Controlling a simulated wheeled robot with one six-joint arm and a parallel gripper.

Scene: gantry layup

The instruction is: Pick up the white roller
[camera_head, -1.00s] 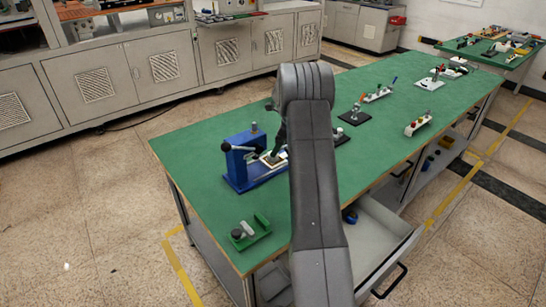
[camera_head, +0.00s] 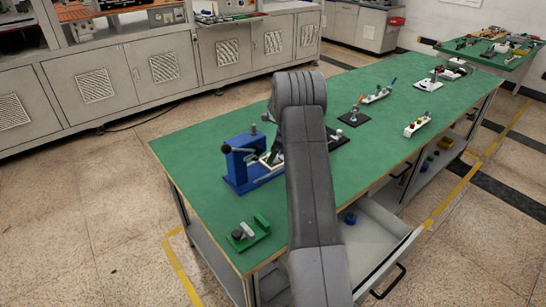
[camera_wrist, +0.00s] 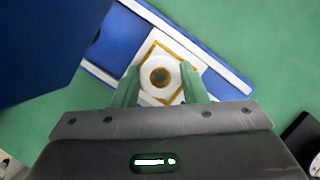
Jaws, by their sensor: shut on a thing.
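The white roller (camera_wrist: 160,74) shows in the wrist view as a pale ring with a dark centre. It lies between the two green fingers of my gripper (camera_wrist: 160,86), which is shut on it. Just behind it is a white square plate with a tan border (camera_wrist: 157,50) on the blue fixture (camera_wrist: 118,35). I cannot tell whether the roller still touches the plate. In the head view the blue fixture (camera_head: 235,165) stands on the green table, my arm covers most of my gripper, and the roller cannot be made out.
A green holder (camera_head: 250,236) with small parts lies at the table's near left corner. A black base with an upright part (camera_head: 354,117) and white racks stand farther back. An open drawer (camera_head: 378,235) juts out at the right.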

